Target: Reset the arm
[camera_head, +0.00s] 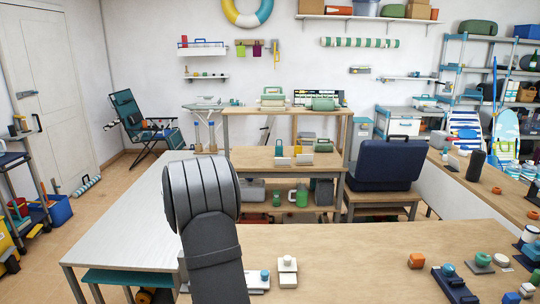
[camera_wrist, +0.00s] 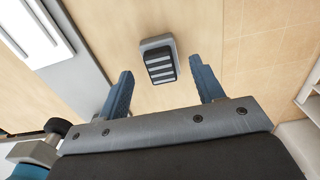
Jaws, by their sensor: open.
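My arm rises from the bottom of the head view, and its rounded dark grey link covers part of the tables behind it. My gripper is hidden in that view. In the wrist view my gripper (camera_wrist: 161,67) shows two blue-grey fingers spread wide apart, with nothing held between them. A small grey block with a dark ridged top (camera_wrist: 158,65) lies on the wooden surface beyond the fingertips. It appears between them in the picture, apart from both fingers.
A pale tabletop (camera_head: 130,225) at left is largely clear.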

